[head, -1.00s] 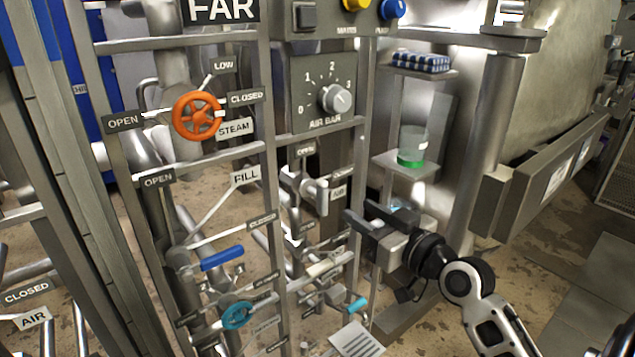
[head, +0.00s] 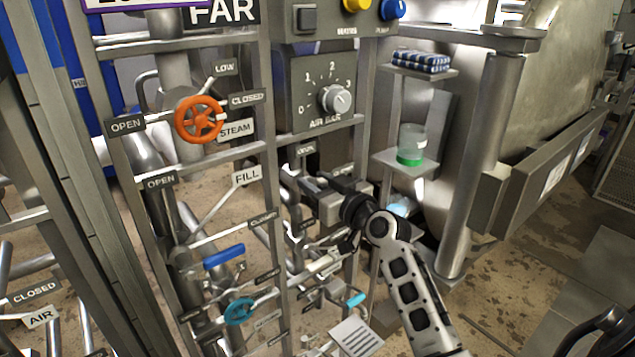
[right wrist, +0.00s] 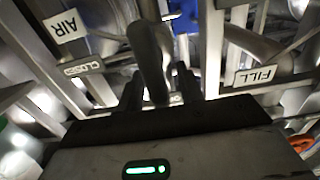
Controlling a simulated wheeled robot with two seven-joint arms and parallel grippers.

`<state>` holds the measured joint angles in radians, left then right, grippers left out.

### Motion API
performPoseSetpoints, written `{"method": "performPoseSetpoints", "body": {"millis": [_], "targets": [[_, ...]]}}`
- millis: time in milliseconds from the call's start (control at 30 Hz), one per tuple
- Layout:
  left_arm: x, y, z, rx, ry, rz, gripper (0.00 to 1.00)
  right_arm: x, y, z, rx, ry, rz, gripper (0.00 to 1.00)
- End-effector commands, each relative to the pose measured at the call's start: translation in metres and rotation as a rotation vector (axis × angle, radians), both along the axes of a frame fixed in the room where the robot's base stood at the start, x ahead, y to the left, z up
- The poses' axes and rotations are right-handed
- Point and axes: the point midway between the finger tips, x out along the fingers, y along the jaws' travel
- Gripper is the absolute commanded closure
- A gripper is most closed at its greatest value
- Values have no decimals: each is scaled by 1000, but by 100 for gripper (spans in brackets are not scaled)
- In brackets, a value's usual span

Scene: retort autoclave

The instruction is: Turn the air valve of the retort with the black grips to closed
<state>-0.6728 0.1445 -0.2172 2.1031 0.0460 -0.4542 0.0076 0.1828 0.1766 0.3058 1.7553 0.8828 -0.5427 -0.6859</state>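The air valve's grey metal parts (head: 291,181) show in the head view behind the frame post, below an OPEN tag (head: 306,150). My right gripper (head: 316,186) is right beside them and hides part of the valve. In the right wrist view a grey bar (right wrist: 150,55) reaches down between the two dark fingers of this gripper (right wrist: 158,92). The fingers stand apart, with the bar between them; a firm hold does not show. The AIR plate (right wrist: 66,25) and a CLOSED tag (right wrist: 85,67) are left of the bar. No black grip can be made out. My left gripper is out of view.
The orange steam wheel (head: 199,120), blue lever (head: 224,256) and turquoise wheel (head: 239,311) are on the rack to the left. The AIR BAR panel (head: 318,95) is above my gripper. A shelf (head: 402,163) with a green-based jar stands to the right.

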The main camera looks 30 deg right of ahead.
Motion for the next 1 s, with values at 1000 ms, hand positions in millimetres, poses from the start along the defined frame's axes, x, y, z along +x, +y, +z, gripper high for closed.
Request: {"method": "performPoseSetpoints", "body": {"millis": [1000], "targets": [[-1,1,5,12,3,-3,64,0,-8,0,316,25,0,100]]}}
